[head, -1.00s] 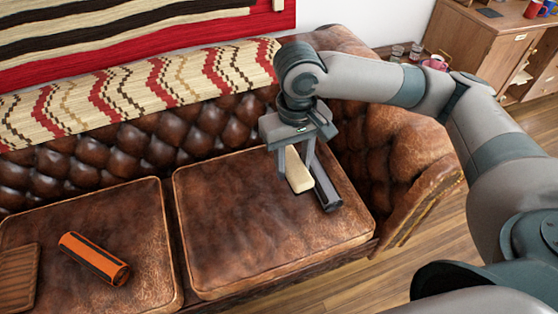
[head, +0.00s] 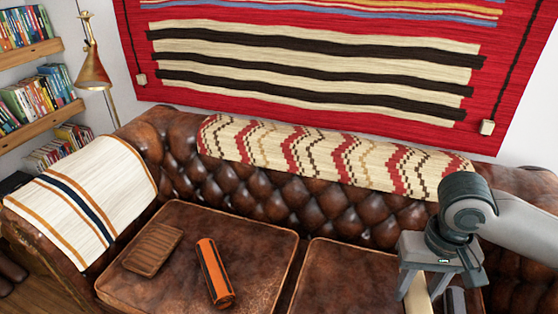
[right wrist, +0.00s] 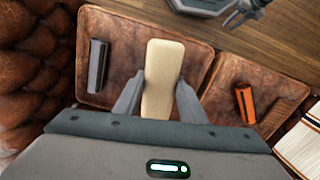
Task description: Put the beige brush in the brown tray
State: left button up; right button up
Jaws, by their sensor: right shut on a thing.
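The beige brush (head: 418,299) is in my right gripper (head: 422,287), over the right seat cushion of the sofa. In the right wrist view the brush (right wrist: 163,70) lies lengthwise between the two fingers, and my right gripper (right wrist: 159,88) is shut on it. It looks raised above the cushion. The brown tray (head: 152,249), a small grooved wooden piece, lies on the left seat cushion, well to the left of the gripper. It looks empty.
An orange and black cylinder (head: 213,272) lies on the left cushion just right of the tray; it also shows in the right wrist view (right wrist: 245,103). A dark grey object (right wrist: 97,66) lies on the right cushion. The tufted sofa back (head: 270,203) rises behind.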

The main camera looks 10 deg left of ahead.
aim_at(155, 250)
jog(key=u, duration=1.65)
jog(key=i+j, duration=0.2)
jog(key=i, duration=0.25)
jog(key=i+j, duration=0.25)
jog(key=i, duration=0.15)
jog(key=i+j, duration=0.2)
jog(key=i, duration=0.25)
